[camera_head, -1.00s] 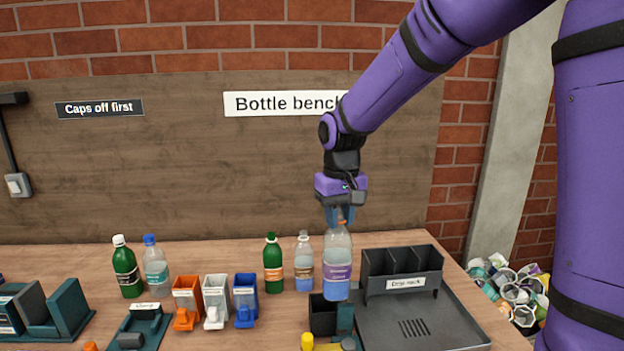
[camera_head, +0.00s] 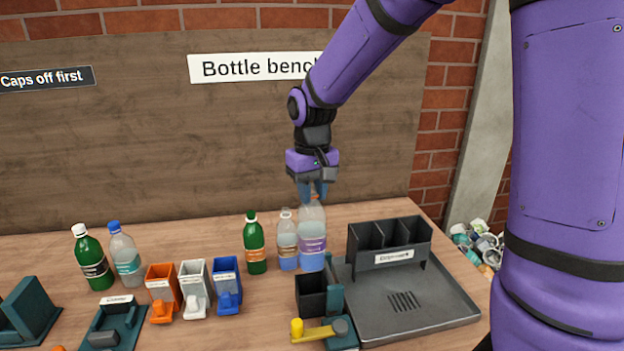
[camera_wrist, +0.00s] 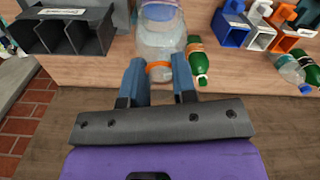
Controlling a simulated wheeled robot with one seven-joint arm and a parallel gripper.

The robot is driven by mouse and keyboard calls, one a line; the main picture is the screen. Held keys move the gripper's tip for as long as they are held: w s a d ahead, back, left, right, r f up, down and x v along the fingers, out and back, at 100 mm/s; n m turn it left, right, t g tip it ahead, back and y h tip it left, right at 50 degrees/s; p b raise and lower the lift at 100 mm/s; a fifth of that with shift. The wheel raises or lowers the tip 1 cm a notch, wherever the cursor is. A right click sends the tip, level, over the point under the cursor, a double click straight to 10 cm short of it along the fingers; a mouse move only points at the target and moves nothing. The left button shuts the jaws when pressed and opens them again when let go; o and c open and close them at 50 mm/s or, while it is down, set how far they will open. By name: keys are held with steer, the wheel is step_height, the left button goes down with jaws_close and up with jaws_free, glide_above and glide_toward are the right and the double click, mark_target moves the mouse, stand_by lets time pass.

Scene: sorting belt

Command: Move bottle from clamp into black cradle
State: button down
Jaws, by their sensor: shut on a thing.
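My gripper (camera_head: 313,197) points down and is shut on the neck of a clear bottle (camera_head: 312,240) with a purple label. The wrist view shows the bottle (camera_wrist: 160,40) between the two blue fingers, with an orange ring at its neck. The bottle is upright, behind the clamp. The clamp has a teal jaw (camera_head: 335,300), a black box-shaped part (camera_head: 310,294) and a yellow lever (camera_head: 312,330). I cannot tell whether its base touches the bench. A black rack (camera_head: 391,240) with several compartments stands to the right; no separate black cradle is clearly identifiable.
A clear bottle (camera_head: 288,245) and a green bottle (camera_head: 254,248) stand close left of the held one. Orange (camera_head: 162,288), white (camera_head: 194,285) and blue (camera_head: 228,280) holders stand further left. A grey tray (camera_head: 440,300) lies under the rack.

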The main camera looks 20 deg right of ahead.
mark_target(312, 244)
steer(key=shift+f, duration=6.9)
steer(key=c, duration=0.8)
jaws_free()
